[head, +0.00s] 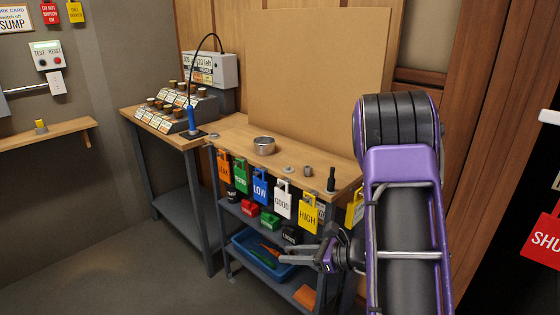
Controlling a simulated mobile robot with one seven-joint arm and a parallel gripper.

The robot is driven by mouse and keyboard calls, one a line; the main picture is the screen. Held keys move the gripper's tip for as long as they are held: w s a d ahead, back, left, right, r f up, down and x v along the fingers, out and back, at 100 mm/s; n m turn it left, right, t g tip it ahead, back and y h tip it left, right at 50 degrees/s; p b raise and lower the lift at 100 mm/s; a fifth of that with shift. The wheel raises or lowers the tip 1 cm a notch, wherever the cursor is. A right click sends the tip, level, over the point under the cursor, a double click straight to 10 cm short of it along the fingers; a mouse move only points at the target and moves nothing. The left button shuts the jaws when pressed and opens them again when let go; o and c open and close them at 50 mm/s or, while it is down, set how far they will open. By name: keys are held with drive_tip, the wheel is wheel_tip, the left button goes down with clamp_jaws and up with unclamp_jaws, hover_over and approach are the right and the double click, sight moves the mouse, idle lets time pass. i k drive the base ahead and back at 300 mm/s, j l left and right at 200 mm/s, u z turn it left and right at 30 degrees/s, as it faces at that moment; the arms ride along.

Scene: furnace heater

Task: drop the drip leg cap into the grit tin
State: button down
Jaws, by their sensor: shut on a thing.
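An open round metal tin (264,145), which looks like the grit tin, stands upright on the wooden bench top. My gripper (284,258) is low in front of the bench, below the hanging tags and near the blue bin. It is clearly below and apart from the tin. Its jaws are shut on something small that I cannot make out. I cannot tell whether this is the drip leg cap. A small grey cylindrical piece (308,171) stands on the bench right of the tin, and a flat grey piece (288,169) lies beside it.
A black upright tool (331,179) stands near the bench's right end. Coloured tags, such as the white one (283,199), hang along the front edge. A blue bin (250,250) sits on the lower shelf. A tiered rack (178,112) stands at left. The bench is clear around the tin.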

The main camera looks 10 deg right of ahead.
sight(268, 149)
drive_tip(key=i+j+z, duration=0.3)
drive_tip(key=j+z, duration=0.15)
drive_tip(key=i+j+z, duration=0.2)
drive_tip(key=j, duration=0.15)
drive_tip(key=k, duration=0.1)
